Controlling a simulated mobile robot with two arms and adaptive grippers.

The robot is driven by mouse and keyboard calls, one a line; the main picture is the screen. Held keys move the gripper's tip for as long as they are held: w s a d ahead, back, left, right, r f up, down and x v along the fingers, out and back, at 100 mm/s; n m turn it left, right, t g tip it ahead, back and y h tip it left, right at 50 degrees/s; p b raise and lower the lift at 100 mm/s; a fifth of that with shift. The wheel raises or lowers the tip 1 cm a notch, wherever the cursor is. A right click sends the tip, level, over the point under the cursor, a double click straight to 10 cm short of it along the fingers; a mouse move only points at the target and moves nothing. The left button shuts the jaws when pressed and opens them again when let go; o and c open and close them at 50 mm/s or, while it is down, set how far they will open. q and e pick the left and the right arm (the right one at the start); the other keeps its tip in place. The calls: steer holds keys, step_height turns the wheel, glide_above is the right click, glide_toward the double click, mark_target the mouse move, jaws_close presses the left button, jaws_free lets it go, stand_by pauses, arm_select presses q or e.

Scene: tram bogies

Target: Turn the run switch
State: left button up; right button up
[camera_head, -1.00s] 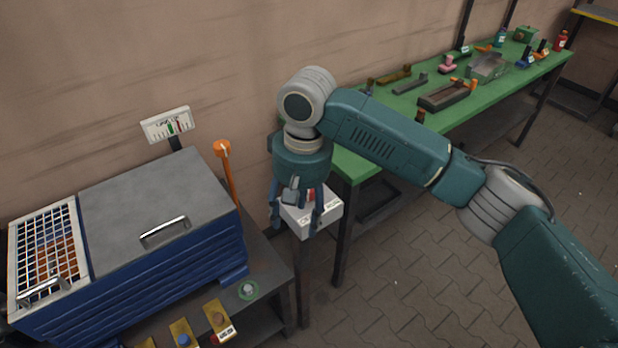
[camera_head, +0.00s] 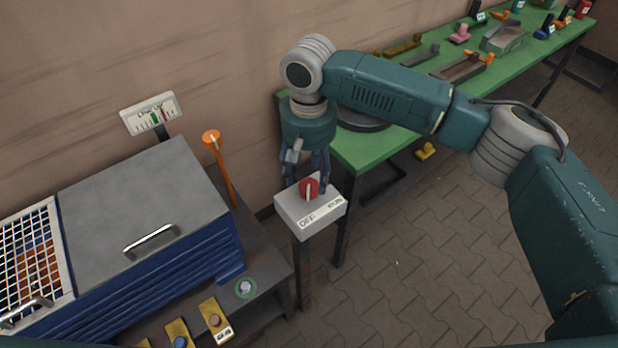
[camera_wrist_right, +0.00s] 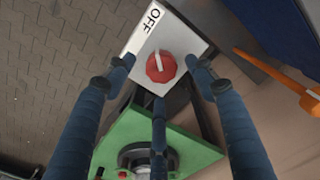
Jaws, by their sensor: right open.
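The run switch is a red round knob (camera_head: 308,187) with a white pointer line, on top of a grey box (camera_head: 290,208) on a post. The box's front label reads OFF at the left and a green word, probably RUN, at the right. My right gripper (camera_head: 306,182) is open, fingers pointing down at the far side of the knob. In the right wrist view the knob (camera_wrist_right: 161,67) lies between the spread fingers, apart from them, with the OFF label above it. The pointer line is roughly between the two labels' directions; its exact setting is unclear. My left gripper is not in view.
A blue cabinet with a grey lid (camera_head: 140,200) stands at the left, with an orange-topped lever (camera_head: 212,138) beside it. A green workbench (camera_head: 375,148) with parts is behind to the right.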

mark_target(309, 185)
step_height(309, 185, down, 3)
steer(key=shift+w+r, duration=0.15)
steer(key=shift+f, duration=0.55)
steer(key=c, duration=1.1)
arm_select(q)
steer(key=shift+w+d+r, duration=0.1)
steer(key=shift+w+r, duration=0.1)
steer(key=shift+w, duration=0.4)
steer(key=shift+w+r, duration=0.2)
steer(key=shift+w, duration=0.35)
arm_select(e)
steer(key=shift+c, duration=0.2)
arm_select(q)
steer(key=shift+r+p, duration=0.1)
steer(key=shift+p, duration=0.2)
